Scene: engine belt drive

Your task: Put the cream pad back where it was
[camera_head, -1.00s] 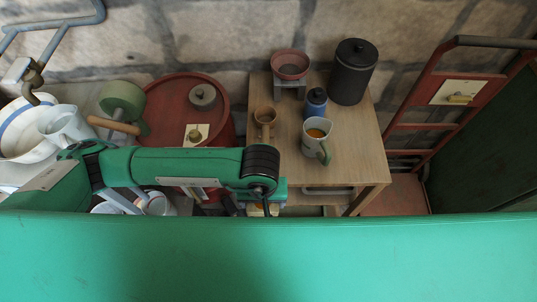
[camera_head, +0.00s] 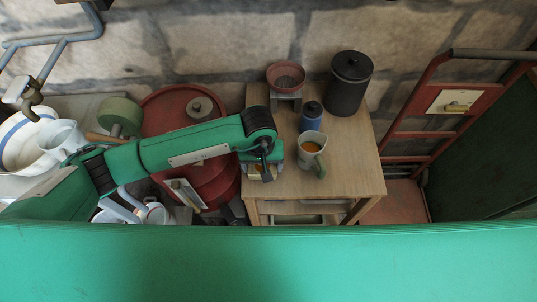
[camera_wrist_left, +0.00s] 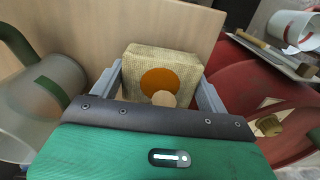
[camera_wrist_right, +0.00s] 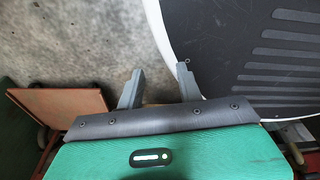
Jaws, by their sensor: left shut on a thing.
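The cream pad (camera_wrist_left: 160,62) is a thick, woven-looking block with an orange round patch on its face, seen in the left wrist view. My left gripper (camera_wrist_left: 157,85) is shut on it, one finger at each side. A small pale round piece sits in front of the patch; I cannot tell what it belongs to. In the head view my left gripper (camera_head: 262,160) is over the front left part of the wooden table (camera_head: 350,183). The pad (camera_head: 262,173) shows there only in part. My right gripper (camera_wrist_right: 160,88) is open and empty, seen only in its wrist view.
A mug with orange liquid (camera_head: 312,150), a blue jar (camera_head: 311,117), a red bowl on a stand (camera_head: 286,75) and a black canister (camera_head: 349,85) stand on the table. A red drum (camera_head: 165,105) is left of it. A red hand truck (camera_head: 415,120) stands right.

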